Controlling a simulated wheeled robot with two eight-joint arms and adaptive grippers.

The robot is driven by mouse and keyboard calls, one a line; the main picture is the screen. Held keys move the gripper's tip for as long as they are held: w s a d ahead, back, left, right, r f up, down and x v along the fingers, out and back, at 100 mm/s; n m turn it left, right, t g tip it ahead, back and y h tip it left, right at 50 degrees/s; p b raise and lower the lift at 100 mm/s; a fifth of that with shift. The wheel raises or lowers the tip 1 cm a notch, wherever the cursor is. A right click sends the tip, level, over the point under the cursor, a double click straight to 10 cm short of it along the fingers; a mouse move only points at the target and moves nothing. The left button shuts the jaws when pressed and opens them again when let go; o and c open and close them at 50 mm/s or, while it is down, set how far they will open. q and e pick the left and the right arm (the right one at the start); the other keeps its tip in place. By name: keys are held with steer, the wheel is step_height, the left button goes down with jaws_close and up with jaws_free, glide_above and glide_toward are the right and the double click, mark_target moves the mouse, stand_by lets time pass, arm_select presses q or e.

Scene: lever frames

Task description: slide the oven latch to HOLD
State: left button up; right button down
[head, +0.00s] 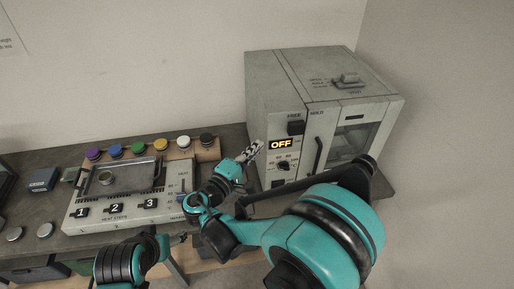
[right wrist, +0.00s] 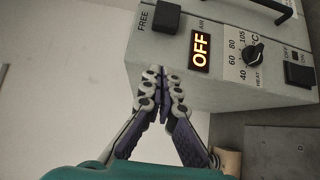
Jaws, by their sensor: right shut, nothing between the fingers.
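The oven (head: 275,80) is a grey box on the bench at the right. Its latch is a dark block (head: 296,127) on the front beside the FREE label, left of the HOLD label. The latch also shows at the top of the right wrist view (right wrist: 154,15). My right gripper (head: 257,148) is shut and empty, just left of the oven front. In the right wrist view its fingertips (right wrist: 161,74) lie below the latch, apart from it in the picture.
The lit OFF display (head: 281,144), a heat knob (head: 283,165) and a dark handle (head: 318,155) are on the oven front. A heat-steps panel (head: 120,222) with a tray and several coloured caps behind it fills the bench at left. A vent slider (head: 347,80) is on top.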

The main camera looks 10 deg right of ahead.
mark_target(293, 132)
steer(key=x, duration=0.6)
steer(key=shift+p, duration=0.35)
steer(key=d, duration=0.3)
steer(key=shift+w+d, duration=0.3)
steer(key=shift+w, duration=0.05)
steer(key=shift+d+p, duration=0.3)
steer(key=shift+d, duration=0.15)
steer(key=d, duration=0.4)
steer(key=shift+d+b, duration=0.15)
steer(key=shift+b, duration=0.2)
steer(key=shift+w, duration=0.1)
